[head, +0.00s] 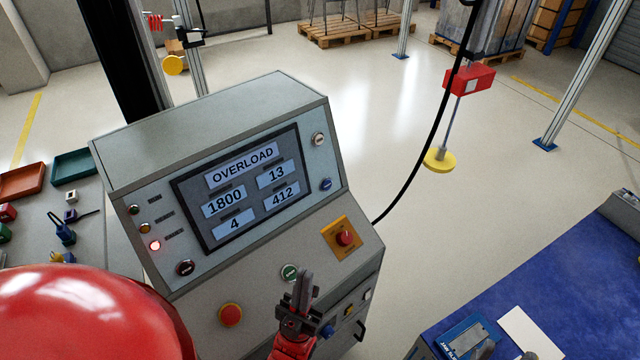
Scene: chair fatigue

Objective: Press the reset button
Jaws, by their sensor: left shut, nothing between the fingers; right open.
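The control console (225,110) stands in the middle with a screen (243,190) reading OVERLOAD. A green button (289,271) is on its sloped lower panel. I cannot read which is marked reset. My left gripper (303,279) is shut and empty, its fingertips just right of the green button in the picture. Whether they touch the panel I cannot tell. My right gripper (507,352) is open at the bottom edge, only its fingertips showing, over the blue bench.
A red mushroom button (230,314) and a red knob on an orange plate (344,238) flank the green button. The blue-topped bench (560,270) is at right. A black cable hangs right of the console.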

